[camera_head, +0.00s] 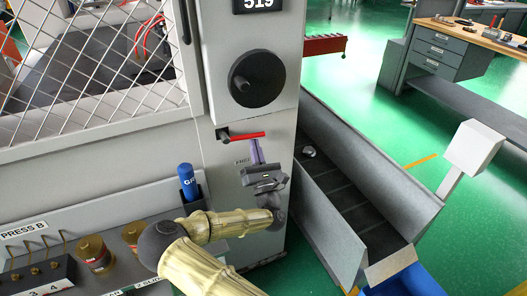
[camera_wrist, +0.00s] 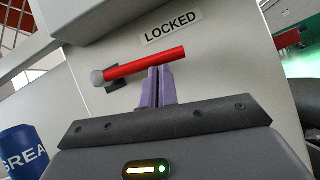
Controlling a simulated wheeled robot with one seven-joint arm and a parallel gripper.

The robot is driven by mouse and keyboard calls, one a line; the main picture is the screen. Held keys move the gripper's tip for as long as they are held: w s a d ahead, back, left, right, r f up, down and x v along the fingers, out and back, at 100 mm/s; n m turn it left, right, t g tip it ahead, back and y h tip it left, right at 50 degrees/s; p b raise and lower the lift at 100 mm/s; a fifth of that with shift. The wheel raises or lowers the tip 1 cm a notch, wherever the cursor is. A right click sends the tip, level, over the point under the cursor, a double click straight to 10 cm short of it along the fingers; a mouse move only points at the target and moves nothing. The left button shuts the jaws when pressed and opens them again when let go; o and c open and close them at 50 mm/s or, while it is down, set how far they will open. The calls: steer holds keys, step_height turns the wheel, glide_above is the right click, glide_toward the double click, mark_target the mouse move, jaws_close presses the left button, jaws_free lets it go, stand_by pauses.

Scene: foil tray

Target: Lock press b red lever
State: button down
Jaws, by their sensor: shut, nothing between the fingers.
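The red lever (camera_head: 249,135) is on the grey front panel of the press, below a black handwheel. It points right from its dark pivot mount and lies about level in the head view. In the wrist view the lever (camera_wrist: 150,62) lies just below a "LOCKED" label (camera_wrist: 172,28), roughly parallel to it. My gripper (camera_head: 254,144) is shut and empty, with its purple fingers (camera_wrist: 157,76) together right under the lever. The tips look close against its lower side; I cannot tell whether they touch. A second label (camera_head: 241,162) below the lever is partly hidden by my gripper.
The black handwheel (camera_head: 257,78) sticks out above the lever. A grey chute (camera_head: 335,190) slopes past the panel's right side. A wire mesh guard (camera_head: 95,75) is at upper left.

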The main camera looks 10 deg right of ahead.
steer(key=shift+w+d+r, duration=0.1)
steer(key=shift+d+r, duration=0.15)
steer(key=shift+r, duration=0.4)
